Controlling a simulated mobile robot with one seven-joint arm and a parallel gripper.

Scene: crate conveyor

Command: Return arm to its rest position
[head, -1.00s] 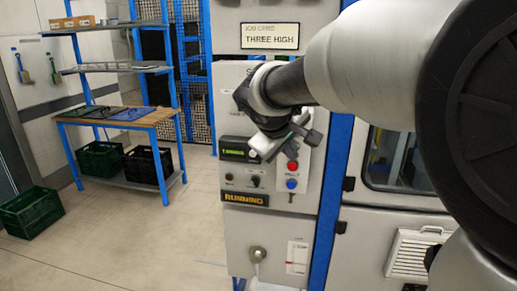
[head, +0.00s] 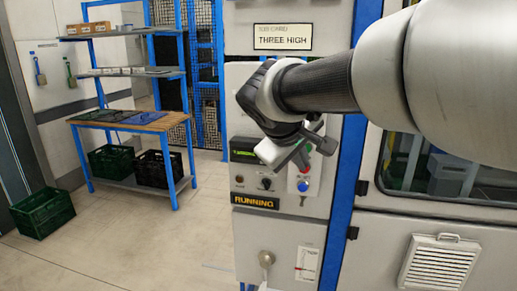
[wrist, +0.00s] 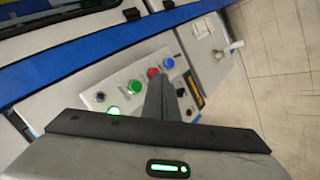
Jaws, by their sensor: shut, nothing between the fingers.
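My gripper (head: 303,162) is shut and empty. In the head view it hangs in front of the grey control cabinet, partly covering the control panel (head: 240,182). In the wrist view its closed dark fingers (wrist: 162,98) point at the panel, with red, blue and green buttons around them. A gap to the panel cannot be judged exactly. My arm reaches in from the upper right of the head view.
A yellow "RUNNING" display (head: 255,202) sits on the panel, and a "THREE HIGH" sign (head: 283,37) is above. A blue post (head: 345,190) and a windowed door stand right. A blue shelf rack (head: 115,122) and green crate (head: 42,213) stand left. Floor between is clear.

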